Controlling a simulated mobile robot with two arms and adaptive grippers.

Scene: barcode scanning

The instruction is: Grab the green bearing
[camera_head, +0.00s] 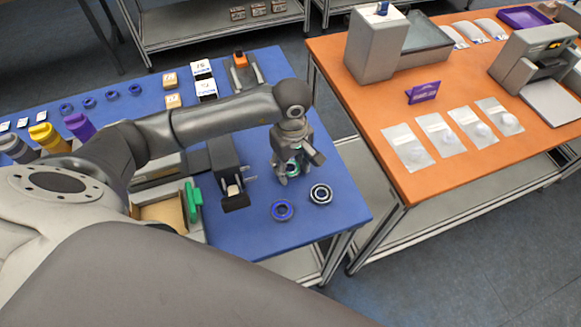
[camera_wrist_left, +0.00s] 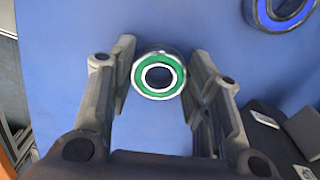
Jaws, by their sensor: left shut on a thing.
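The green bearing (camera_wrist_left: 140,75) is a metal ring with a green band and an open centre. It sits between the fingertips of my left gripper (camera_wrist_left: 159,78) in the left wrist view. In the head view the left gripper (camera_head: 290,172) points down over the blue table, with a bit of the green bearing (camera_head: 293,169) showing between its fingers. The gripper is shut on the bearing. I cannot tell whether the bearing touches the table. My right gripper is not in view.
A blue bearing (camera_head: 283,210) and a black-and-silver bearing (camera_head: 321,194) lie close by on the blue table (camera_head: 345,215). A black device (camera_head: 228,170) stands left of the gripper. An orange table (camera_head: 430,188) with several packets is across a gap to the right.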

